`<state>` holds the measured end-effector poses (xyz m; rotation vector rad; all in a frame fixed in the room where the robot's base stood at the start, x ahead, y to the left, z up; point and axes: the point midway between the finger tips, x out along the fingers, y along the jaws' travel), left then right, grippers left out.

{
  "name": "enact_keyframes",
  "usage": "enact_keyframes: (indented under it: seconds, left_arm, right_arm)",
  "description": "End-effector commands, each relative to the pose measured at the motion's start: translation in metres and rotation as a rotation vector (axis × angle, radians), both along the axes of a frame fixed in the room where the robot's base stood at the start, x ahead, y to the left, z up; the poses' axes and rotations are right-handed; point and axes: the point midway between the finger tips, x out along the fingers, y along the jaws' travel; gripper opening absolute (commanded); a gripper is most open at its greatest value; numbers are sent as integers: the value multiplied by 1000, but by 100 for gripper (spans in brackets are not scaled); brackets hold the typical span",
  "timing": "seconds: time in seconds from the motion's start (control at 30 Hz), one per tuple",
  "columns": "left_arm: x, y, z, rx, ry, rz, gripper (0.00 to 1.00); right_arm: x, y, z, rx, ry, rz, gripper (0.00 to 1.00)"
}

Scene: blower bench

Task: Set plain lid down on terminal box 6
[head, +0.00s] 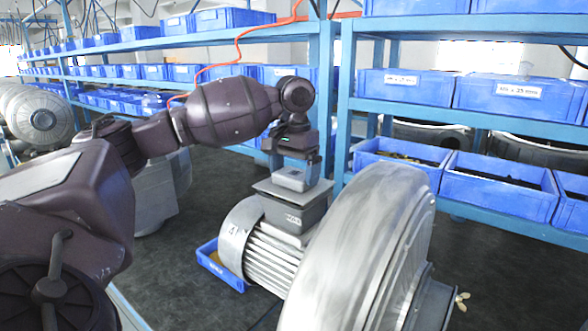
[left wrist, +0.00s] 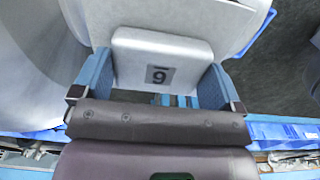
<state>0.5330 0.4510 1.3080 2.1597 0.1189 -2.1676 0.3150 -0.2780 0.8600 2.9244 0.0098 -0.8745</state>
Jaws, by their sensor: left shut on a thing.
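My left gripper (head: 293,168) reaches down over the motor and is shut on the raised light grey block of the plain lid (head: 270,188). The lid's flat plate lies level or nearly so, directly over the dark grey terminal box (head: 293,217). I cannot tell whether plate and box touch. In the left wrist view, the gripper's two blue fingers (left wrist: 155,88) flank the lid's block (left wrist: 150,50), which bears an underlined 6 seen upside down. The plate hides the top of the box. My right gripper is not in view.
A large grey blower housing (head: 365,250) stands close at the right of the box. The finned motor (head: 268,258) is below it. A small blue tray (head: 222,268) sits left of the motor. Blue shelves with bins (head: 500,185) stand behind. Dark bench surface (head: 200,300) is clear at front left.

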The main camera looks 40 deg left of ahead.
Motion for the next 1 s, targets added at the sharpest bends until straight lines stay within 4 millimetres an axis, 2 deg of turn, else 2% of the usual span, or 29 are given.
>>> enact_keyframes:
  seconds: [1.0]
  left_arm:
    - [0, 0, -10, 0, 0, 0, 64]
  right_arm:
    - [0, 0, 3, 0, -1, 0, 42]
